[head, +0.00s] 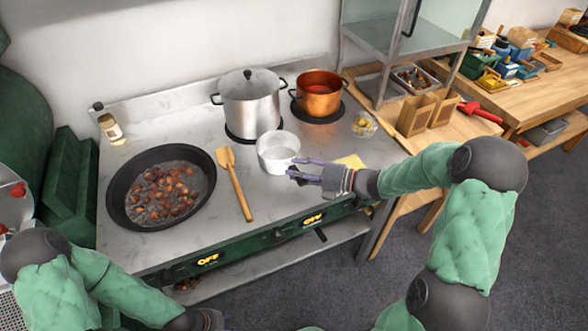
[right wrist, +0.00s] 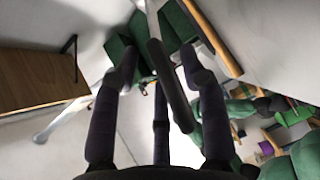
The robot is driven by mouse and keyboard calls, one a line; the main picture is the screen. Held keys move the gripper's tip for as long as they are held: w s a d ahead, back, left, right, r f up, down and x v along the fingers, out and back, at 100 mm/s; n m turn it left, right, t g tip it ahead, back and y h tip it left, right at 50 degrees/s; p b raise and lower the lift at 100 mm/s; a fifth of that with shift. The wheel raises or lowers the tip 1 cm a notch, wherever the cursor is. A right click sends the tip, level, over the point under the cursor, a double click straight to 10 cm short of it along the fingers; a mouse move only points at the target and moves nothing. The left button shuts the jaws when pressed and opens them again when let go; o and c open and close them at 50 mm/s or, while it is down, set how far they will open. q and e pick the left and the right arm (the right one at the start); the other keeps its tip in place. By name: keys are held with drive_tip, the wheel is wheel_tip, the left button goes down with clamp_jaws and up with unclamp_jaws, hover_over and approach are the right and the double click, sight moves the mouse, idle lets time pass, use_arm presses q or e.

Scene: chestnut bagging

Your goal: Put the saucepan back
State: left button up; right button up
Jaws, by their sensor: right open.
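The small pale metal saucepan (head: 278,151) is on the right half of the stove top (head: 205,128), in front of the big lidded pot. My right gripper (head: 298,173) is at its right front side, fingers open and pointing left. In the right wrist view, a dark bar with a pale metal stem (right wrist: 172,88) lies between my open fingers; it looks like the saucepan's handle. I cannot tell whether the fingers touch it. My left gripper (head: 212,319) is at the bottom edge, partly cut off, and its fingers are unclear.
A dark pan of chestnuts (head: 118,197) is at the left of the stove, with a wooden spatula (head: 237,186) beside it. A lidded pot (head: 250,105) and a copper pot (head: 319,95) stand behind. A small glass bowl (head: 364,125) and a yellow cloth (head: 351,161) are at the right.

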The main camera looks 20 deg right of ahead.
use_arm(q)
wheel_tip(320, 180, up, 3)
drive_tip(key=shift+f+p, duration=0.1)
drive_tip(key=shift+p, duration=1.15)
use_arm(e)
drive_tip(key=v, duration=1.1)
